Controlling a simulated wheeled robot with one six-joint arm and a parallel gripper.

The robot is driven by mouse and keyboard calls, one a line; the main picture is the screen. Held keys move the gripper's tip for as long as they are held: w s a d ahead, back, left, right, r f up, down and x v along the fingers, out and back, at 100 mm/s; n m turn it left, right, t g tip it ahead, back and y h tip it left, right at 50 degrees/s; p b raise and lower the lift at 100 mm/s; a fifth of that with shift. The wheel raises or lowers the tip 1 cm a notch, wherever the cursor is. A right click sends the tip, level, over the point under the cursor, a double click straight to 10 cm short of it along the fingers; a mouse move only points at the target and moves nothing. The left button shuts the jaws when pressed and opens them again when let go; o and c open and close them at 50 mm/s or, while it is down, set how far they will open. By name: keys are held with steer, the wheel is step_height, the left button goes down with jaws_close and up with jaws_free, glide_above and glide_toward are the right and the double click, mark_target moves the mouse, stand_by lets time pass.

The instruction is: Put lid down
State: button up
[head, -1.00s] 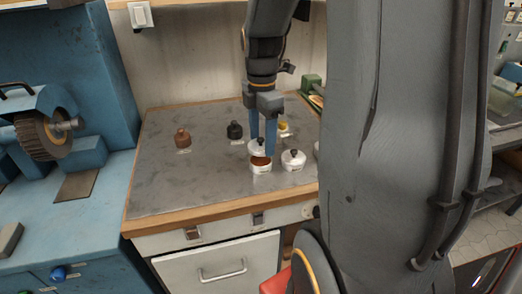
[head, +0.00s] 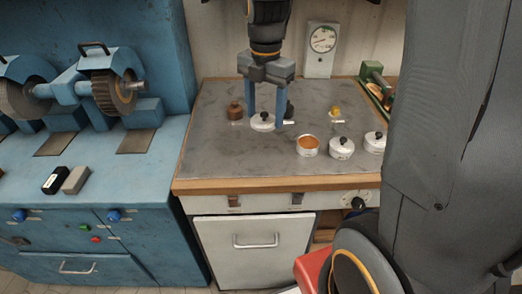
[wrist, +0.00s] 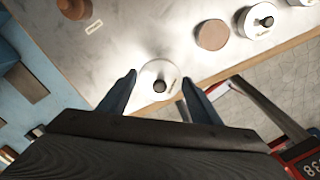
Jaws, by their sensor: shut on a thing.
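The lid (head: 263,121) is a white disc with a dark knob. My gripper (head: 265,119) is shut on it, with one blue finger at each side. The lid is level and low over the bare grey tabletop (head: 215,150), left of the pots. I cannot tell whether it touches the top. In the wrist view the lid (wrist: 157,72) sits between the fingertips (wrist: 159,79). The open pot (head: 307,150) of orange-brown stuff stands to its right, and also shows in the wrist view (wrist: 212,35).
Two lidded white pots (head: 342,149) (head: 375,143) stand right of the open one. A brown bottle (head: 235,111) is close behind-left of the lid, and a black bottle (head: 290,108) is behind-right. A yellow-topped item (head: 335,111) stands farther right. The tabletop's front left is clear.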

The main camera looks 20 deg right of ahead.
mark_target(261, 152)
steer(key=shift+a+f+n, duration=0.1)
steer(key=shift+a+n, duration=0.2)
steer(key=shift+a, duration=0.1)
step_height(261, 152, down, 10)
steer(key=shift+a+p, duration=0.1)
steer(key=shift+p, duration=0.95)
steer(key=shift+f, duration=0.2)
steer(key=o, duration=1)
steer(key=shift+o, duration=0.2)
steer(key=shift+r, duration=0.1)
